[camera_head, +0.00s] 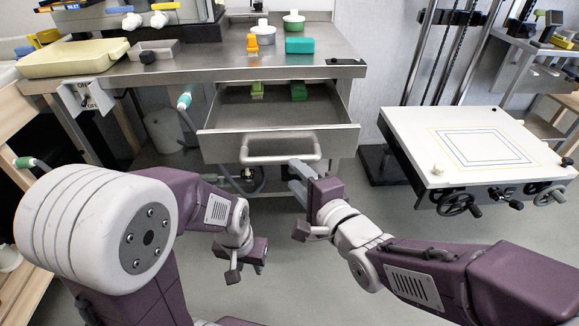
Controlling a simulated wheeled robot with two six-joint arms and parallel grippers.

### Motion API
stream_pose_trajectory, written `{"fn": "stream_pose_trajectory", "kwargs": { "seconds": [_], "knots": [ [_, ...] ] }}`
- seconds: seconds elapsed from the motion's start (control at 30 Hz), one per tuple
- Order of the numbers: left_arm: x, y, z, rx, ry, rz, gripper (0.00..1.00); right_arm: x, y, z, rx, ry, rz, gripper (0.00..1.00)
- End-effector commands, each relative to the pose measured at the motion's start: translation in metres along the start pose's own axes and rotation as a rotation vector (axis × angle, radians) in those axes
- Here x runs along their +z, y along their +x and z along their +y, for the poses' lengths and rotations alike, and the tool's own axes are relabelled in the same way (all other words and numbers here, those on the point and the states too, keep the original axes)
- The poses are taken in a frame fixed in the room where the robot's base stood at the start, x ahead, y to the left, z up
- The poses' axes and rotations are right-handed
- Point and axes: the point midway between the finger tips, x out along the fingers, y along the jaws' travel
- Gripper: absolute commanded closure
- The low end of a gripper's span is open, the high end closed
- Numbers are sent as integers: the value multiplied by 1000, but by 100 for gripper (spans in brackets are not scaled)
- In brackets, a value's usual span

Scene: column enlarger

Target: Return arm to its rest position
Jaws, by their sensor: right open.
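My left gripper (245,270) hangs low over the floor, in front of and below the drawer, angled downward. It is small and partly turned away, so its jaw gap is unclear; no object shows in it. My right gripper (298,206) is open and empty. One of its fingers reaches up close to the right end of the grey drawer handle (268,161); I cannot tell whether they touch. The metal drawer (222,143) is pulled out under the bench and holds a green-capped item (257,88) and a green block (298,91).
At right stands a white enlarger table (410,130) with handwheels (459,204). Grey floor is free between.

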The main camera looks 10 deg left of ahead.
Motion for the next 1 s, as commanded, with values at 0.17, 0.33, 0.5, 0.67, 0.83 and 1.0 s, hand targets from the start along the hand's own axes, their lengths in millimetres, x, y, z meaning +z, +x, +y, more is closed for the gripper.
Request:
{"fn": "stream_pose_trajectory", "kwargs": {
  "seconds": [0.17, 0.33, 0.5, 0.67, 0.83, 1.0],
  "knots": [
    [0, 1, 0, 0, 0, 0, 64, 0, -4, 1, 1, 0, 0, 59],
    [0, 1, 0, 0, 0, 0, 64, 0, -4, 1, 1, 0, 0, 59],
    [0, 1, 0, 0, 0, 0, 64, -2, -4, 0, 0, 1, 3, 59],
    [0, 1, 0, 0, 0, 0, 64, -70, -7, 4, 6, 33, 160, 59],
    [0, 1, 0, 0, 0, 0, 64, -191, -51, 84, 329, -40, 440, 59],
    [0, 1, 0, 0, 0, 0, 64, -214, -127, 187, 888, -340, 304, 59]
  ]
}}
